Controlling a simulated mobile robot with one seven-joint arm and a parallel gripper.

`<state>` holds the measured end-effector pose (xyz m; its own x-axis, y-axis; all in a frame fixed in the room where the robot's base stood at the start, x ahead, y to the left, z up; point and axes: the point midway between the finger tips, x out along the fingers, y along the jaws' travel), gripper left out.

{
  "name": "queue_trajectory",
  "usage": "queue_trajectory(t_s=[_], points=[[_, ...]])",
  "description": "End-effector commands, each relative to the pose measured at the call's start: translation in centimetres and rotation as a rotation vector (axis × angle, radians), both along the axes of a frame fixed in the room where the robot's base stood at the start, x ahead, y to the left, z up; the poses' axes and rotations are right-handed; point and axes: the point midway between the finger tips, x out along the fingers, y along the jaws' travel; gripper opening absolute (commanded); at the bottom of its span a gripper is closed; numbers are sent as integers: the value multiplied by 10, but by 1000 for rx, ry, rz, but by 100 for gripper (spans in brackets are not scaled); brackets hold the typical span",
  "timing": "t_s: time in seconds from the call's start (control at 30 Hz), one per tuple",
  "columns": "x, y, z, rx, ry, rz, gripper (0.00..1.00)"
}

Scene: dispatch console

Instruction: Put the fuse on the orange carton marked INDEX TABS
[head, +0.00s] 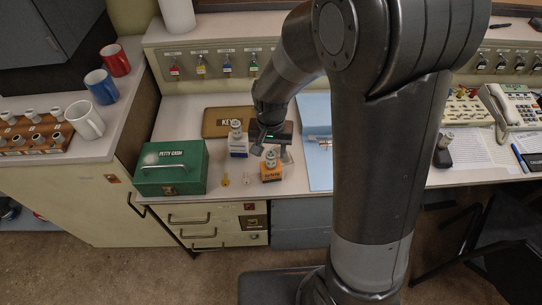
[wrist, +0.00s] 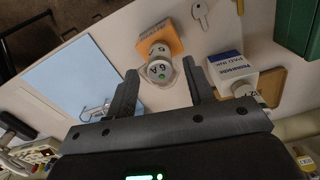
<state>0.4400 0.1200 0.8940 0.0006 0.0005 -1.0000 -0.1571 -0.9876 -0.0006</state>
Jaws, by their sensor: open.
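The orange carton (head: 271,177) stands on the desk in the head view; its marking is too small to read there. It also shows in the wrist view (wrist: 150,31). My gripper (head: 273,149) is open above the carton. In the wrist view my gripper (wrist: 160,67) has its fingertips on either side of the fuse, with gaps to both. Nothing is held.
A white-and-blue carton (head: 238,150) with another cylinder (head: 236,127) on it stands close by at left. A green cash box (head: 172,168) is further left. Keys (head: 225,180) lie at the front. A blue folder (head: 318,165) lies right of the orange carton.

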Motion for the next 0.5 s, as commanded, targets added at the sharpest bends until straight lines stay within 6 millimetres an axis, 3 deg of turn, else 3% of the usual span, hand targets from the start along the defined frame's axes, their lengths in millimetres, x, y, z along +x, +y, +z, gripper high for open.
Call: queue_trajectory(t_s=[0.2,0.5], points=[[1,0,45,1,-4,0,48],[0,0,77,0,-1,1,48]])
